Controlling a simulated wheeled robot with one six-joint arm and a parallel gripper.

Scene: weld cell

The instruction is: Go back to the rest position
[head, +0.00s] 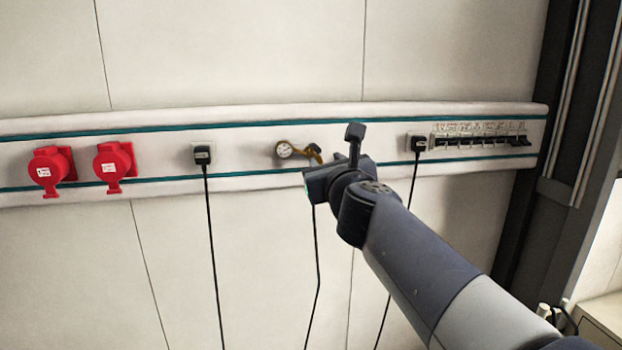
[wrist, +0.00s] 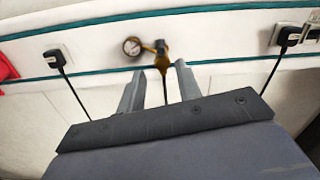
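My gripper (wrist: 159,68) is open in the wrist view, its two grey fingers apart on either side of a thin dark line. The fingers point at the wall rail, just below a brass fitting (wrist: 161,48) with a round gauge (wrist: 132,46). I see nothing held between them. In the head view my arm reaches from the lower right to the rail, and the gripper end (head: 314,183) is beside the brass fitting (head: 314,152) and its gauge (head: 284,150). The fingers are hidden there, and I cannot tell whether they touch anything.
The white wall rail (head: 240,121) carries two red sockets (head: 48,170) (head: 115,163) on the left, black plugs (head: 202,154) (head: 418,143) with hanging cables, and a row of switches (head: 480,134). A dark post (head: 555,130) stands at right. The wall below the rail is otherwise bare.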

